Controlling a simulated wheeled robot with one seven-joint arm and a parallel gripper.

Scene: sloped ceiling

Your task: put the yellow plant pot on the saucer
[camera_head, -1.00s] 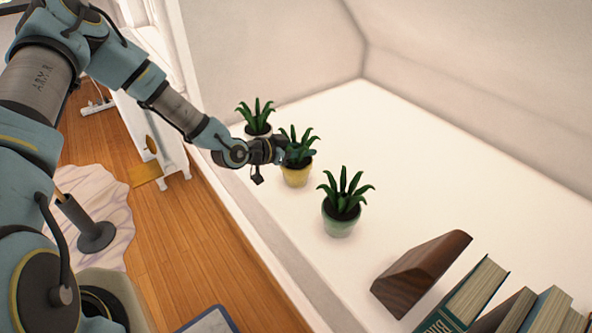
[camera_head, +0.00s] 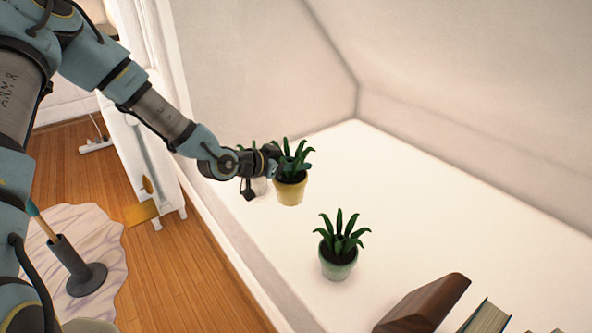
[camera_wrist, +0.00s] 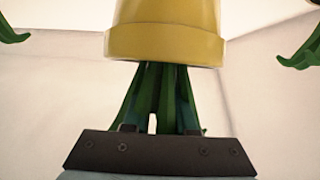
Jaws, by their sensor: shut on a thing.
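The yellow plant pot (camera_head: 291,190) holds a green spiky plant and is upright in the head view. My gripper (camera_head: 273,159) is shut on it from the left, at the height of the leaves. The pot appears raised above the white ledge. In the wrist view the yellow pot (camera_wrist: 165,38) appears upside down at the top, with green leaves running down to my gripper (camera_wrist: 155,135). The exact contact of the fingers is hidden. I see no saucer in either view.
A pale green pot (camera_head: 338,265) with a similar plant stands on the white ledge (camera_head: 420,235), nearer and to the right. A white pot (camera_head: 259,186) is partly hidden behind my gripper. A dark wooden block (camera_head: 425,305) and books (camera_head: 487,318) are at lower right.

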